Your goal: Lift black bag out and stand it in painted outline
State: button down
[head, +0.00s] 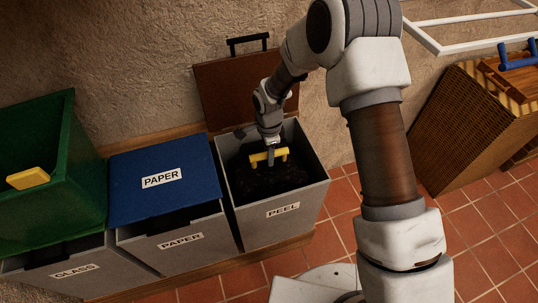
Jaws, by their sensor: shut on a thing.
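The black bag (262,180) sits inside the open grey bin labelled PEEL (289,225), below its rim. A yellow handle (258,157) shows at the top of the bag. My gripper (271,153) reaches down into the bin from above and is shut on the yellow handle. The lower part of the bag is hidden by the bin walls. I see no painted outline in the head view.
The PEEL bin's brown lid (222,90) stands open against the wall. On its left are a blue-lidded PAPER bin (150,205) and a GLASS bin with a raised green lid (50,180). A wicker crate (465,120) stands at right. Tiled floor (345,215) shows between.

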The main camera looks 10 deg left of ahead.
notch_tip(320, 180, up, 22)
jog(key=p, duration=1.3)
dwell(3.3)
jog(key=shift+w+r, duration=0.1)
jog(key=shift+r, duration=0.1)
notch_tip(320, 180, up, 4)
jog(key=shift+f+p, duration=0.2)
jog(key=shift+p, duration=1.05)
jog(key=shift+d, duration=0.1)
